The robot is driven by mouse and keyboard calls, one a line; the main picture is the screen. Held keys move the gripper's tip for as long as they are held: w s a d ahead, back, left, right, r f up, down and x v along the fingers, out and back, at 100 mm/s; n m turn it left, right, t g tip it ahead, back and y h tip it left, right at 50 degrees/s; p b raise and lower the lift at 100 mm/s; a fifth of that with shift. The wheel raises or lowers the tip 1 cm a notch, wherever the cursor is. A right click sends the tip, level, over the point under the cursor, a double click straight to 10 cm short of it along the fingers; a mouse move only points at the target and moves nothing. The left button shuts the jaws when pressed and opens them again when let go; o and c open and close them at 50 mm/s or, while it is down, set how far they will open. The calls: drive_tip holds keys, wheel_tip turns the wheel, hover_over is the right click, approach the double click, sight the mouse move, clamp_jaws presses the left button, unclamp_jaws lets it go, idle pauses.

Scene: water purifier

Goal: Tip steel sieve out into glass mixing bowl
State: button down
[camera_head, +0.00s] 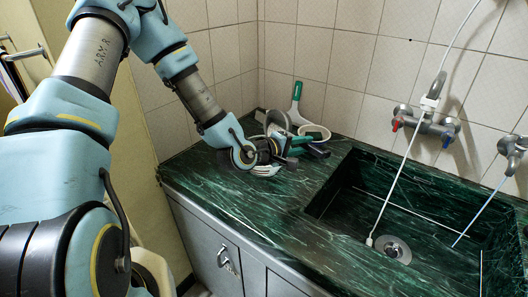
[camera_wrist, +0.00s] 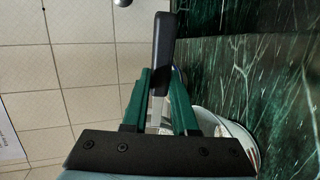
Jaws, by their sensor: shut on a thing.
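My gripper (camera_wrist: 160,115), with green fingers, is shut on a slim piece with a black handle (camera_wrist: 164,50), which I take to be the steel sieve's handle. The sieve's basket cannot be made out in the wrist view. In the head view my gripper (camera_head: 292,150) is low over the counter's left part. A pale, clear curved rim, seemingly the glass mixing bowl (camera_head: 266,171), shows just below my gripper. It also shows in the wrist view as a bowl edge (camera_wrist: 235,137) beside the right finger. The contents of both are hidden.
A green-handled tool (camera_head: 296,103) leans at the back corner, near a cream round dish (camera_head: 316,131). The sink (camera_head: 390,215) with a drain and hanging tubes opens to the right. Taps (camera_head: 425,122) are on the tiled wall. The counter front (camera_head: 235,200) is clear.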

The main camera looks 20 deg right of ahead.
drive_tip(key=shift+s+a+h+b, duration=0.3)
drive_tip(key=shift+a+h+b, duration=0.55)
drive_tip(key=shift+b, duration=0.65)
drive_tip(key=shift+s+a+f+t+h+b, duration=0.1)
drive_tip(key=shift+a+t+h+b, duration=0.45)
drive_tip(key=shift+b, duration=1.25)
drive_tip(key=shift+s+a+t+h+b, duration=0.1)
drive_tip(key=shift+a+h+b, duration=0.15)
drive_tip(key=shift+h+b, duration=1.1)
drive_tip(key=shift+s+a+f+t+h+b, duration=0.15)
drive_tip(key=shift+a+h+b, duration=0.2)
drive_tip(key=shift+b, duration=1.05)
drive_tip(key=shift+w+a+f+t+h+b, duration=0.15)
drive_tip(key=shift+h+b, duration=0.25)
drive_tip(key=shift+b, duration=1)
drive_tip(key=shift+s+a+t+h+b, duration=0.2)
drive_tip(key=shift+h+b, duration=0.2)
drive_tip(key=shift+b, duration=1)
